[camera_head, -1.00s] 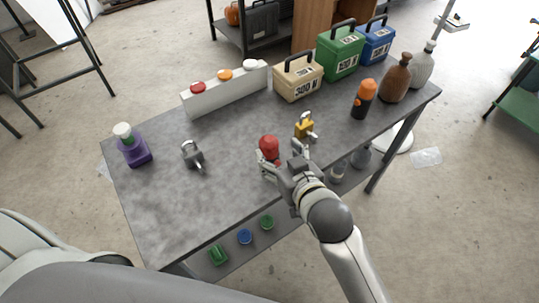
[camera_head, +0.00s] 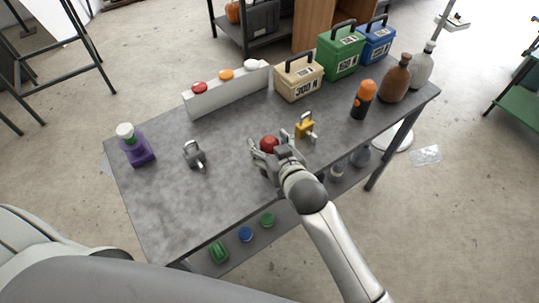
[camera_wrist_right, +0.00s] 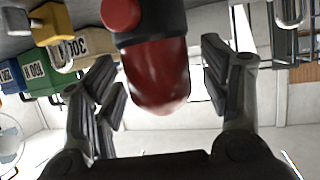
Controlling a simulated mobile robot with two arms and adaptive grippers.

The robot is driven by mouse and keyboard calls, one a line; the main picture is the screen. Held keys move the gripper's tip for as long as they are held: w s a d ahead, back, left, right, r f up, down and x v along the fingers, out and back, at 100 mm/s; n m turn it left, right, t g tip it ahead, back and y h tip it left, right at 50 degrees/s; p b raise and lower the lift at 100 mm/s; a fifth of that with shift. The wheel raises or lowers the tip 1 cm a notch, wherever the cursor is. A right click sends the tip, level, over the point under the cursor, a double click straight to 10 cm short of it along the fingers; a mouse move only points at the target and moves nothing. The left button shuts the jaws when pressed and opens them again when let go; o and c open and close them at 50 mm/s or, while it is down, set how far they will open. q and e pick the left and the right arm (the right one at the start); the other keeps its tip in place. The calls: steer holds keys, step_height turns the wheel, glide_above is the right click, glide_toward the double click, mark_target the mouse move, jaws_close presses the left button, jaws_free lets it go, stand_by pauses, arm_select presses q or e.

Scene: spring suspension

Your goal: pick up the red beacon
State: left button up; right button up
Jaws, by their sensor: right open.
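The red beacon (camera_head: 269,143) stands on the grey table in the head view, with its lower part hidden by my right gripper. My right gripper (camera_head: 266,149) is open, with one finger on each side of the beacon. In the wrist view the gripper (camera_wrist_right: 165,90) has visible gaps between both fingers and the dome. My left gripper is not in view.
A yellow padlock (camera_head: 304,127) stands close behind the beacon to the right. A grey padlock (camera_head: 195,155) is to the left. The table's front left (camera_head: 190,215) is clear.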

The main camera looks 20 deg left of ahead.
steer(key=c, duration=1.5)
